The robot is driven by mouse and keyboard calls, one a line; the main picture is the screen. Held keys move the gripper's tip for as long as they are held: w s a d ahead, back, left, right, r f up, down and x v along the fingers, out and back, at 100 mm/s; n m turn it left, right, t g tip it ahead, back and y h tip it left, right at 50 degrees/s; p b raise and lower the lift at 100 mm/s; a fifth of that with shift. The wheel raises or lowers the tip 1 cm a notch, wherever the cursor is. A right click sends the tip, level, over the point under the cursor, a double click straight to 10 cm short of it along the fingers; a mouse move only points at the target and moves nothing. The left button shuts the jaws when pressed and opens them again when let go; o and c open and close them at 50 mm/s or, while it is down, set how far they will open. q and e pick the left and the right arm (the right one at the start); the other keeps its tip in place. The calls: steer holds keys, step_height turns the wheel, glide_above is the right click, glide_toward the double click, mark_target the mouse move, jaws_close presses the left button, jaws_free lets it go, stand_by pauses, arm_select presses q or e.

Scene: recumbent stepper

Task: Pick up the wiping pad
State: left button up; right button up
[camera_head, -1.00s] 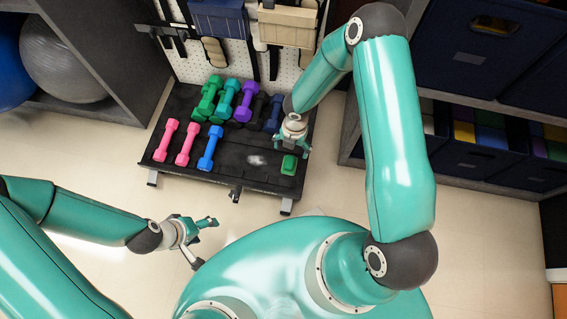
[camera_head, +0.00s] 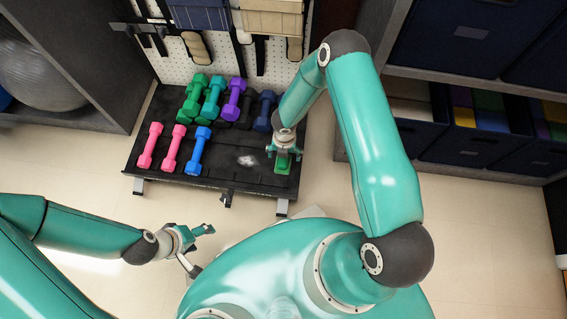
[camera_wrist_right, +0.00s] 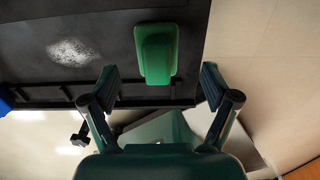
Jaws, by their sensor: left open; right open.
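The wiping pad is a green block (camera_wrist_right: 157,52) on the dark rack shelf, seen between my right gripper's open fingers in the right wrist view. In the head view a small part of the green pad (camera_head: 283,166) shows just below my right gripper (camera_head: 284,153), which hides the rest. My right gripper (camera_wrist_right: 157,88) is open and empty, over the front part of the shelf, with the pad ahead of its fingertips. I cannot tell the exact height gap. My left gripper (camera_head: 197,247) is open and empty above the floor at the lower left.
The black rack (camera_head: 230,178) holds pink (camera_head: 172,148), blue (camera_head: 198,150), green and purple dumbbells left of the pad. A whitish smudge (camera_head: 247,161) marks the shelf. Storage bins (camera_head: 470,135) stand at the right. The floor in front is clear.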

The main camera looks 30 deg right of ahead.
steer(key=f, duration=0.1)
steer(key=f+b, duration=0.1)
steer(key=f, duration=0.1)
steer(key=f+b, duration=0.1)
steer(key=f, duration=0.1)
steer(key=shift+s+a, duration=0.15)
steer(key=shift+a, duration=0.2)
steer(key=c, duration=1.2)
